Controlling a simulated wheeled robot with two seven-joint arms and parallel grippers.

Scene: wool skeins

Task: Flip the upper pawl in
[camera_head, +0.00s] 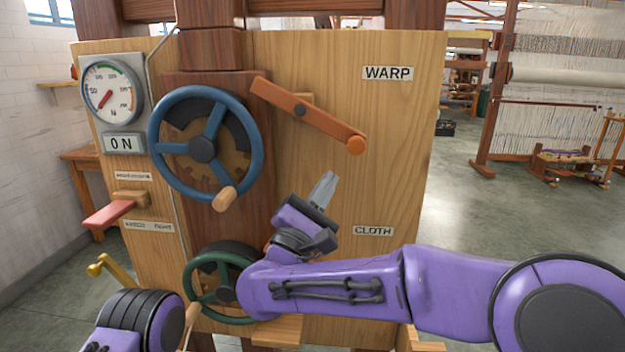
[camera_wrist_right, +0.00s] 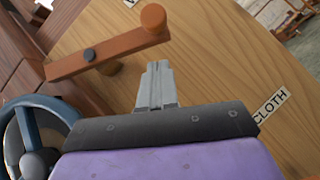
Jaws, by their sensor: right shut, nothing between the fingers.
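The upper pawl (camera_head: 305,112) is an orange-brown wooden bar on the panel beside the blue handwheel (camera_head: 205,148). It slopes from upper left down to an orange knob (camera_head: 356,145) at its right end and turns on a dark pivot. In the right wrist view the pawl (camera_wrist_right: 110,52) lies beyond my fingertips. My right gripper (camera_head: 328,182) is shut and empty, below the pawl and left of the knob, apart from both. Its fingers also show in the right wrist view (camera_wrist_right: 157,72). A purple part of my left arm shows at lower left; its gripper is out of sight.
A green handwheel (camera_head: 195,285) sits low on the panel, partly behind my right arm. A red-handled lever (camera_head: 110,212), a brass crank (camera_head: 108,270) and a gauge (camera_head: 110,90) are at left. The panel (camera_head: 405,130) is clear between the WARP and CLOTH labels.

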